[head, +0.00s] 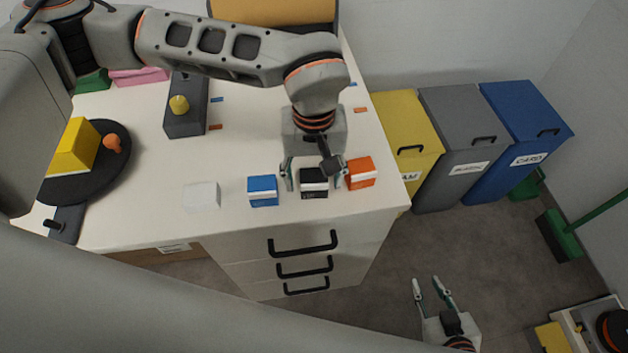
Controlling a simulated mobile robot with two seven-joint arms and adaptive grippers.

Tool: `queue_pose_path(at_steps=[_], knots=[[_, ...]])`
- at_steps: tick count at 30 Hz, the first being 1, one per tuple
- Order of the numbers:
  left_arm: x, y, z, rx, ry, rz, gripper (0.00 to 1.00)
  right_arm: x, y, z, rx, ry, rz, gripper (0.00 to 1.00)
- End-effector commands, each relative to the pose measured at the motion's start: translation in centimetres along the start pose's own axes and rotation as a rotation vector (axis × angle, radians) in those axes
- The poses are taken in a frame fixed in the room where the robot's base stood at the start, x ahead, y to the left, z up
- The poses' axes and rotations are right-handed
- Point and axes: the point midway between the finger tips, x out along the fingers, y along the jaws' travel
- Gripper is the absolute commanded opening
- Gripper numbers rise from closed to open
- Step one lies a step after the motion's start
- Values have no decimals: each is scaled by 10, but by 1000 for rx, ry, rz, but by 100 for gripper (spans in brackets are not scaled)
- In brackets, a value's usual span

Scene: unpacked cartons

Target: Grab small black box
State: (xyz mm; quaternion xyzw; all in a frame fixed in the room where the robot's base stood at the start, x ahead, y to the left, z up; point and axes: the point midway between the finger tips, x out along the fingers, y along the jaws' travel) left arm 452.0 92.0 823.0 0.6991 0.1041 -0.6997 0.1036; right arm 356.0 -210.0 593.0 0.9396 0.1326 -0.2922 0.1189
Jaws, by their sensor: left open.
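The small black box (314,188) has a white band and sits near the front edge of the white worktop (225,222). My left gripper (313,181) reaches down over it, open, with one finger on each side of the box. Part of the gripper hides the top of the box, and I cannot tell whether the fingers touch it. My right gripper (430,287) is low over the floor in front of the drawers, open and empty.
An orange box (361,172) stands close to the right of the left gripper. A blue box (263,190) and a white box (203,195) stand to the left. Yellow (409,135), grey (463,140) and blue (525,125) bins stand right of the worktop.

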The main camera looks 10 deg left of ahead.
Motion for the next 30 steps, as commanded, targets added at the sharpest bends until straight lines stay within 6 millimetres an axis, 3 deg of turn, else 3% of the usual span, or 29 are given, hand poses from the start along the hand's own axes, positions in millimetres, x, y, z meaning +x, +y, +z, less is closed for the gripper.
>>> queue_pose_path(at_steps=[4, 8, 9, 23, 30], knots=[[-1, 0, 0, 0, 1, 0, 58, 3, 3, -6, -2, 10, 4, 26], [-1, 0, 0, 0, 0, 0, 24, 4, 4, -8, -3, 14, 5, 26], [-1, 0, 0, 0, 0, 0, 22, 4, 4, -8, -3, 13, 5, 26], [-8, 0, -1, 0, 2, 1, 22, 1, 0, 2, -1, -4, 0, 26], [-42, 1, -2, -1, 6, 3, 22, -2, 0, -1, 2, -3, -1, 26]])
